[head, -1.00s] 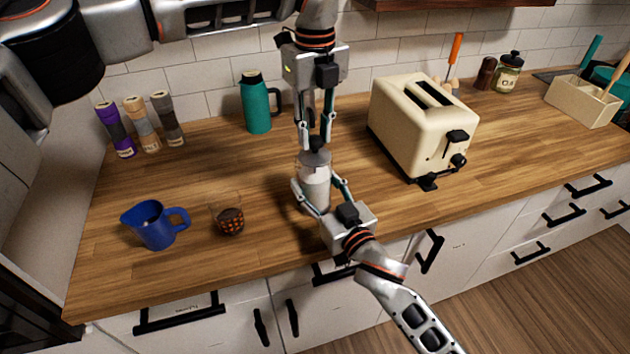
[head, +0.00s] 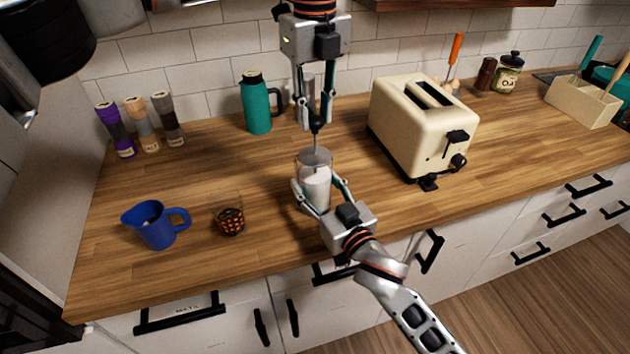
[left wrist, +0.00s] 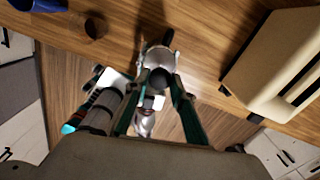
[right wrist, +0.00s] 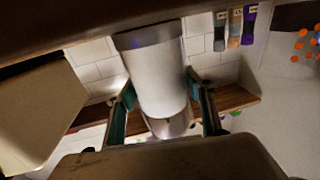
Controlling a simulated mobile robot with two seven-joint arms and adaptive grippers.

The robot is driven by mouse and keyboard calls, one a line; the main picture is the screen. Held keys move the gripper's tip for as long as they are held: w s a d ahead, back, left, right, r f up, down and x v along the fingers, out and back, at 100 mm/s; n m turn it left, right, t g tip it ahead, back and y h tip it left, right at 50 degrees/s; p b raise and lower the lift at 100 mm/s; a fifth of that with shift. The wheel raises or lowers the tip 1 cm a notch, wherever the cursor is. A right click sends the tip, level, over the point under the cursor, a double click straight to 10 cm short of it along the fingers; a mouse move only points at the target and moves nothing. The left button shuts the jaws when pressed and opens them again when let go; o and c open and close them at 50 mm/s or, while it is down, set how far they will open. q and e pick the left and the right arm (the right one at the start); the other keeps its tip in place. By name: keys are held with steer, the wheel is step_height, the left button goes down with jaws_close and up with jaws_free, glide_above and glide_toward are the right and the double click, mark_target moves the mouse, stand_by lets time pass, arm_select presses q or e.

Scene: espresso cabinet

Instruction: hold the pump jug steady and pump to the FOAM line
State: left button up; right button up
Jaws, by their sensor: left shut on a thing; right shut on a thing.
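The pump jug (head: 316,188) stands upright on the counter, a clear cylinder with white contents and a grey lid. My right gripper (head: 314,184) is shut around its body, one finger on each side; the right wrist view shows the white-filled jug (right wrist: 158,80) between the fingers. My left gripper (head: 316,122) is above the jug, shut on the black plunger knob (head: 316,128). A thin rod shows between knob and lid, so the plunger is raised. The knob also shows in the left wrist view (left wrist: 161,79). I cannot make out the FOAM line.
A blue pitcher (head: 155,226) and a small glass with dark contents (head: 230,220) stand left of the jug. A cream toaster (head: 420,130) is close on the right. A teal flask (head: 256,104) stands behind. Counter between glass and flask is free.

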mark_target(315, 132)
arm_select(q)
steer(key=shift+f, duration=2.35)
arm_select(e)
steer(key=shift+f, duration=0.15)
arm_select(q)
steer(key=o, duration=1.2)
steer(key=shift+r, duration=0.15)
steer(key=shift+r, duration=3.95)
arm_select(e)
steer(key=o, duration=1.6)
